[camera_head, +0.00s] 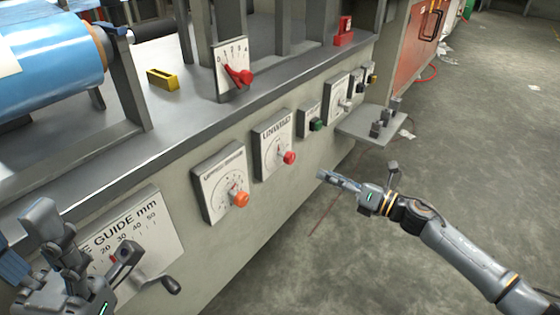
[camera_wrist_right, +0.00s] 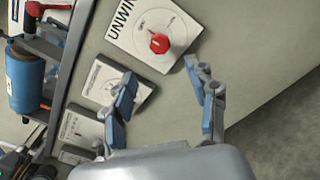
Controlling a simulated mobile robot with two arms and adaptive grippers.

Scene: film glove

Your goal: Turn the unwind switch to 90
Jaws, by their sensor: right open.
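The unwind switch is a white panel (camera_head: 269,139) marked UNWIND with a round dial and a red knob (camera_head: 289,157), on the front of the machine. In the right wrist view the panel (camera_wrist_right: 135,22) and its red knob (camera_wrist_right: 160,43) are at the top, beyond my fingers. My right gripper (camera_head: 325,177) is to the right of the knob and apart from it. It also shows in the wrist view (camera_wrist_right: 165,95), open and empty. My left gripper (camera_head: 95,255) is at the lower left, in front of the guide panel; its fingers' opening is unclear. The number the knob points to is too small to read.
An orange-knobbed panel (camera_head: 219,181) sits left of the unwind switch, and a guide scale with a crank (camera_head: 165,283) is lower left. A green-knobbed panel (camera_head: 309,119) is to the right. A small shelf (camera_head: 365,128) juts out. Grey floor on the right is open.

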